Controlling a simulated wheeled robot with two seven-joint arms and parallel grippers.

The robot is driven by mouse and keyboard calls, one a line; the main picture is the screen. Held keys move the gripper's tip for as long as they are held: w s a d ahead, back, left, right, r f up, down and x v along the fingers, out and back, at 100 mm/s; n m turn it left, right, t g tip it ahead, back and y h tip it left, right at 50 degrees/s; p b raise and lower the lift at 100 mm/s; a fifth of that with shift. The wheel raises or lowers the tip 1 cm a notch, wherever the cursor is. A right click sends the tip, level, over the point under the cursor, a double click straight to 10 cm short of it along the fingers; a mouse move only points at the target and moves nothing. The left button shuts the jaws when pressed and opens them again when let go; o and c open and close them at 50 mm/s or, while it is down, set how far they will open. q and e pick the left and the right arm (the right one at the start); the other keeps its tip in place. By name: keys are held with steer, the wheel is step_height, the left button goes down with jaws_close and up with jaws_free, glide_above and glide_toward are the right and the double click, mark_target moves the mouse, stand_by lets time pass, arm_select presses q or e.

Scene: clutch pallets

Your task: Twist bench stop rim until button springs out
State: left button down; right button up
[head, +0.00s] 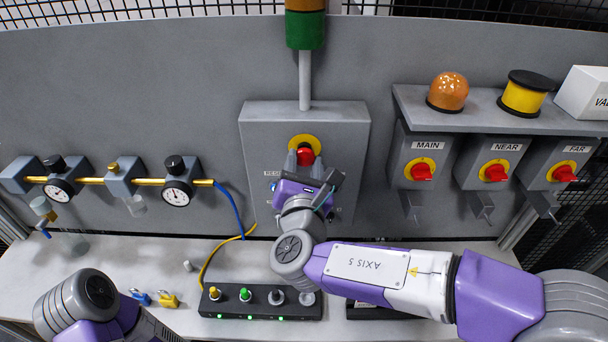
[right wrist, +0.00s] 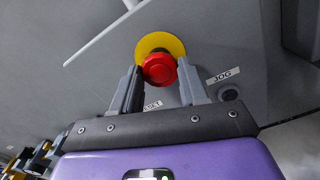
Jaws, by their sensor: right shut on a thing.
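The bench stop is a red mushroom button (head: 305,156) on a yellow round plate (head: 305,142), on the front of a grey box (head: 262,122) in the middle of the back panel. In the right wrist view the red button (right wrist: 160,68) shows with the yellow plate (right wrist: 158,42) behind it. My right gripper (head: 305,165) has one finger on each side of the button and is shut on its rim; it also shows in the right wrist view (right wrist: 160,76). My left arm shows at the lower left, but its gripper is out of view.
Switches labelled MAIN (head: 420,168), NEAR (head: 495,172) and FAR (head: 565,172) hang under a shelf at the right. Gauges (head: 177,192) on a brass pipe are at the left. A black charger-like strip (head: 255,305) and small padlocks (head: 168,299) lie on the bench.

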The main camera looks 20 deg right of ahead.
steer(key=m+b, duration=0.3)
steer(key=b, duration=0.2)
steer(key=shift+f+m+b, duration=0.2)
steer(key=shift+m+b, duration=0.15)
steer(key=shift+m, duration=0.05)
steer(key=shift+r+m+b, duration=0.2)
steer(key=shift+m+b, duration=0.6)
steer(key=shift+b, duration=0.25)
steer(key=o, duration=1.1)
steer(key=shift+s, duration=0.1)
steer(key=v, duration=0.7)
steer(key=shift+s+a, duration=0.1)
steer(key=shift+s, duration=0.1)
